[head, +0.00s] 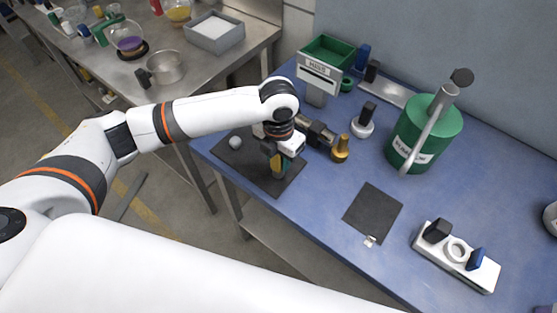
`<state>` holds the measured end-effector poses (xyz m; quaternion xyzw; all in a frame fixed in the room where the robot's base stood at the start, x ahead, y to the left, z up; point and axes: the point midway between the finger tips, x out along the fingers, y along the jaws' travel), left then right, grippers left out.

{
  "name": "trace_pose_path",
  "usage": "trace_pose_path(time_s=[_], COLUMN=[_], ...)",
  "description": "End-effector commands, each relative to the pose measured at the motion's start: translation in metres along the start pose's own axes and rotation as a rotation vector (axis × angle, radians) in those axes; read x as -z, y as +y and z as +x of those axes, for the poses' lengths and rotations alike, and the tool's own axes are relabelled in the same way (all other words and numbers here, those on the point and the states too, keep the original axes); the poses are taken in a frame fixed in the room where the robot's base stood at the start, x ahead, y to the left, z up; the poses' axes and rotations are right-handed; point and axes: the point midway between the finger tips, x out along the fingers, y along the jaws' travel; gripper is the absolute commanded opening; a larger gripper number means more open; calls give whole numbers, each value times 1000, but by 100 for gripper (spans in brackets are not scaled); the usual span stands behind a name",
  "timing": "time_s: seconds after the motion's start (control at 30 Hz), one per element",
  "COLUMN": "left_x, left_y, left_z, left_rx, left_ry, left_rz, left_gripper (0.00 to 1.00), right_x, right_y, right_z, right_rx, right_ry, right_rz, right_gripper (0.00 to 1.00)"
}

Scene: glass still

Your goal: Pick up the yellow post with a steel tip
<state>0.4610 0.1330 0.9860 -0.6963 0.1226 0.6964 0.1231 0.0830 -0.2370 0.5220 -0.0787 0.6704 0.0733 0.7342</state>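A small yellow upright piece (278,166), dark green-blue at one side, shows just below my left gripper (278,152) over a black mat (254,180). The gripper hides its upper part, so I cannot tell whether it has a steel tip or whether the fingers touch it. My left gripper points down, and its finger gap is too small and covered to read. A golden-yellow post (340,149) with a wider base stands upright on the blue table, right of the gripper and apart from it. I cannot make out a steel tip on it. My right gripper is not in view.
A grey ball (235,142) is on the mat's left side. A white-based black knob (363,121), a scale-like device (319,73) and a green canister (425,130) stand behind. A dark square (373,212) and white holder (456,256) are right; blue table between is clear.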

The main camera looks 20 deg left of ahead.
Motion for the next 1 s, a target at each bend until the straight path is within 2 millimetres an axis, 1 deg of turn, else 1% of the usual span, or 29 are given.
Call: trace_pose_path(time_s=[0.03,0.2,0.23,0.47,0.57,0.67,0.9,1.0], left_x=[0,0,0,0,1,2,2,1], left_y=[0,0,0,0,0,0,0,0], left_z=[0,0,0,-2,-8,-24,-73,-88], left_rx=[0,0,0,0,0,1,0,0], left_ry=[0,0,0,2,4,7,7,4], left_rz=[0,0,0,0,0,0,0,-1], left_gripper=[30,2,0,0,0,0,0,0], right_x=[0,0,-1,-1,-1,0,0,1], right_y=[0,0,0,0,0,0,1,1], right_z=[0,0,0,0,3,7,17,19], right_rx=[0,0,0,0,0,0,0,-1], right_ry=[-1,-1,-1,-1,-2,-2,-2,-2], right_rz=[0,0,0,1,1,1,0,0], right_gripper=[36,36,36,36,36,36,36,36])
